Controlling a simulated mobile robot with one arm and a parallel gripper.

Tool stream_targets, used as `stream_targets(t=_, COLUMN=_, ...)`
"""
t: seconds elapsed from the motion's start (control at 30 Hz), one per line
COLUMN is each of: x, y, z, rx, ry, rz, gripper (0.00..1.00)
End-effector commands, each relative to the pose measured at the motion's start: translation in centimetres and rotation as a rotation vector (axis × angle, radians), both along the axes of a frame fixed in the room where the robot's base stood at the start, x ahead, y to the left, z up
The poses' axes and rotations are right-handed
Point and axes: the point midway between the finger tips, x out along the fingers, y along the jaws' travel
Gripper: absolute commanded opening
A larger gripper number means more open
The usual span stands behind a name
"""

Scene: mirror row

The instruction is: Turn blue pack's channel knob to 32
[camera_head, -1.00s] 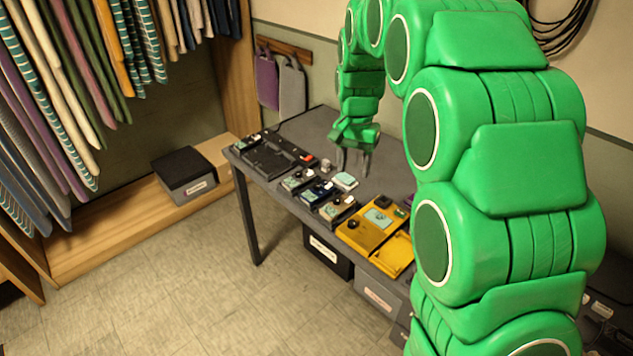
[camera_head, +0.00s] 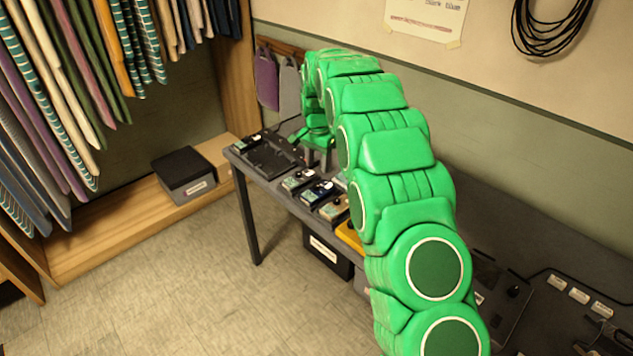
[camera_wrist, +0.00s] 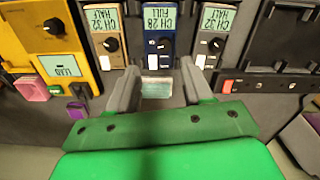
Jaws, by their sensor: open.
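The blue pack (camera_wrist: 160,32) stands in the top middle of the wrist view, with a dark knob (camera_wrist: 163,45) on its face. Its screen (camera_wrist: 159,17) appears upside down and reads CH 28 FULL. In the head view the blue pack (camera_head: 317,193) sits between two similar packs on the grey table. My gripper (camera_wrist: 160,72) is open, its fingers apart in front of the pack's near end, with nothing held. In the head view my gripper (camera_head: 318,158) is above the table beyond the packs, partly hidden by my arm.
A pale flat piece (camera_wrist: 155,88) lies between my fingers. A yellow unit (camera_wrist: 45,40) stands left; a black tray (camera_wrist: 282,45) stands right.

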Motion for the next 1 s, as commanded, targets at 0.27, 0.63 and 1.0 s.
stream_targets(t=0.27, x=0.6, y=0.5, z=-1.1, rx=0.001, ry=-0.002, rz=-0.01, gripper=0.51)
stream_targets(t=0.63, x=0.6, y=0.4, z=-5.0, rx=0.002, ry=-0.003, rz=-0.01, gripper=0.51)
stream_targets(t=1.0, x=0.6, y=0.4, z=-8.6, rx=0.002, ry=-0.003, rz=-0.01, gripper=0.51)
